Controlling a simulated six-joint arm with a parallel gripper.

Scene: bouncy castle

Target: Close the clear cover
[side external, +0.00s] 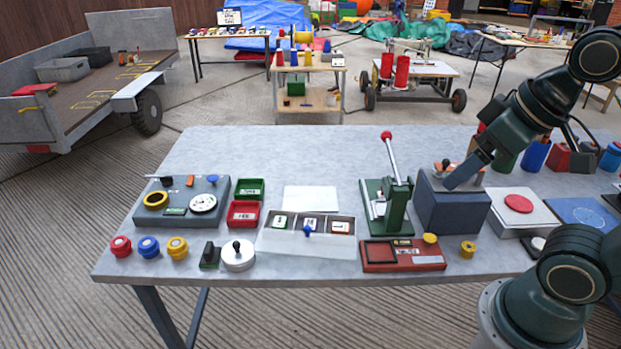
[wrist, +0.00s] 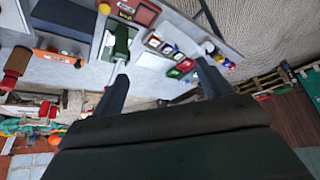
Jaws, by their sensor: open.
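The clear cover (side external: 305,244) is a pale see-through panel along the front of a grey tray (side external: 352,218) with three compartments. A blue knob (side external: 308,230) sits near the panel's back edge. Small labelled blocks lie in the compartments. My gripper (side external: 462,178) is well to the right of the tray, by the dark blue-grey block (side external: 452,211). In the wrist view, its two fingers (wrist: 163,87) are apart with nothing held between them. The tray shows beyond them there, but the cover's outline is hard to make out.
A green press (side external: 395,207) with a tall red-topped lever stands between the tray and my gripper. A red-brown plate (side external: 403,255) lies in front of it. A red bin (side external: 243,214) and round white-lidded pot (side external: 238,256) are left of the tray. The table's back left is clear.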

